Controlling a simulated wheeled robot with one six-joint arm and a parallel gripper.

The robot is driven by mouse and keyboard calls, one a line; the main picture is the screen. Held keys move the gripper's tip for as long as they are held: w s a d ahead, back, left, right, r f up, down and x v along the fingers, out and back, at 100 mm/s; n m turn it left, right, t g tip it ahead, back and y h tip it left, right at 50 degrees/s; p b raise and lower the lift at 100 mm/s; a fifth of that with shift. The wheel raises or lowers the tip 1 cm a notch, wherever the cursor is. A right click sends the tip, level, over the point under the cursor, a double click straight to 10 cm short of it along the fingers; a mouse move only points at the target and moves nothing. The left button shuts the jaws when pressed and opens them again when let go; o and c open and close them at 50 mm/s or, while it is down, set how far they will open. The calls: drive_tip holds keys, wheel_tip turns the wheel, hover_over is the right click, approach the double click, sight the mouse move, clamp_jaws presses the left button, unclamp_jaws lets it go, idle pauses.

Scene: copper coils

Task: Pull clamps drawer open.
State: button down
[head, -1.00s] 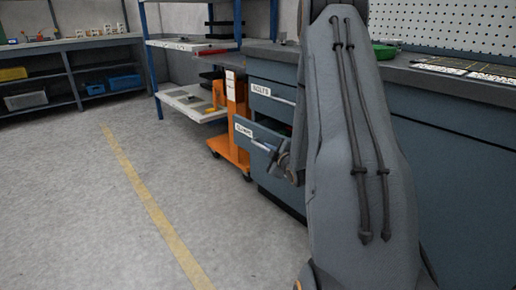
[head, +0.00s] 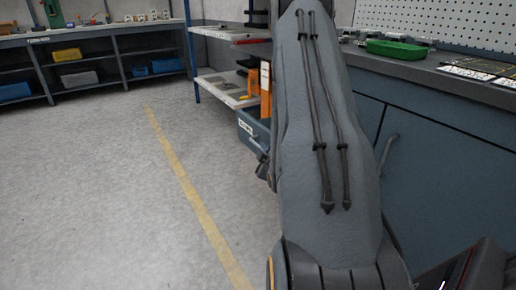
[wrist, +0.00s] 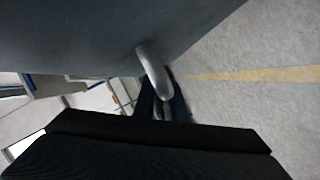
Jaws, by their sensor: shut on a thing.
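The clamps drawer (head: 246,128) shows in the head view just left of my arm. Its labelled grey front stands out from the cabinet, and my arm hides most of the rest. In the wrist view the drawer front (wrist: 90,35) fills the top. A curved silver handle (wrist: 152,68) runs from it down to my gripper (wrist: 163,106), whose dark fingers are shut on it. In the head view only a small part of my gripper (head: 263,167) shows beside my arm. The inside of the drawer is hidden.
A workbench (head: 440,85) with a green tray (head: 397,49) stands at the right. The grey floor with a yellow line (head: 185,180) is clear at the left.

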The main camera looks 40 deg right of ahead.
drive_tip(key=shift+a, duration=0.35)
drive_tip(key=c, duration=1.8)
unclamp_jaws()
drive_tip(key=p+v, duration=0.2)
drive_tip(key=v, duration=0.5)
drive_tip(key=shift+s+a+r, duration=0.1)
drive_tip(key=shift+s+a, duration=0.05)
drive_tip(key=shift+s, duration=0.15)
